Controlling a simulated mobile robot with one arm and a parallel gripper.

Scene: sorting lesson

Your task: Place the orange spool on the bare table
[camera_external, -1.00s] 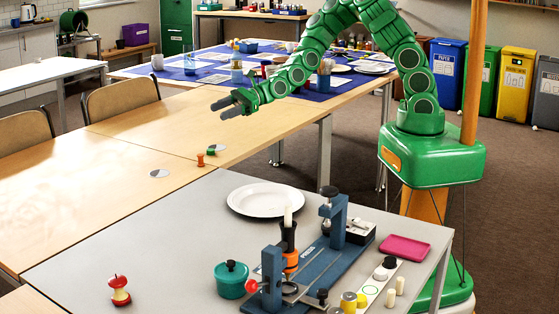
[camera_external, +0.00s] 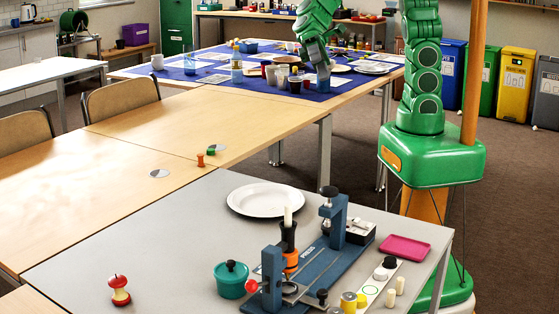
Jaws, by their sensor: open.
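The small orange spool (camera_external: 200,160) stands upright on the light wood table (camera_external: 120,190), near its edge with the grey table. Nothing touches it. My gripper (camera_external: 322,63) is far from it, over the back table with the blue cloth, pointing down just above a blue cup (camera_external: 323,73). The gripper is open; its fingers are small and partly lost against the things behind. I cannot tell whether they touch the cup.
A green piece (camera_external: 211,150) sits by a grey-and-white disc (camera_external: 218,153); another disc (camera_external: 159,173) lies nearby. Much wood tabletop is clear.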

